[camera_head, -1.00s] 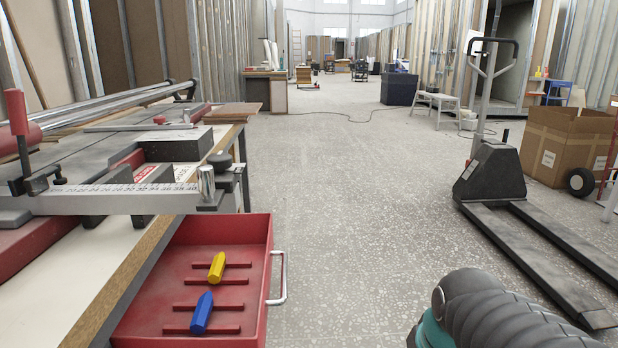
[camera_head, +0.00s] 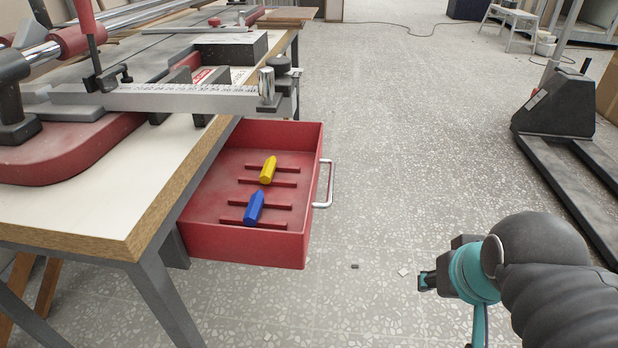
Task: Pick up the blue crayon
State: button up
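The blue crayon (camera_head: 254,208) lies in the open red drawer (camera_head: 200,242), near its front side, across low red ridges. A yellow crayon (camera_head: 268,170) lies just behind it, apart from it. The drawer sticks out from under the workbench and has a silver handle (camera_head: 325,186) on its right side. My arm is at the lower right, apart from the drawer and to the right of it. Part of its end (camera_head: 430,281) shows, but I cannot make out the fingers or whether they are open.
The workbench (camera_head: 100,215) with a metal cutting machine (camera_head: 160,97) fills the left. Its ruler bar stands above the drawer's back. A pallet jack (camera_head: 560,105) is at the right. The speckled floor between drawer and jack is mostly clear, with small scraps.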

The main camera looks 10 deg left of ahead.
aim_at(256, 202)
jog(key=u, duration=1.95)
jog(key=k, duration=0.7)
jog(key=z, duration=0.9)
jog(key=i, duration=0.5)
jog(key=z, duration=0.05)
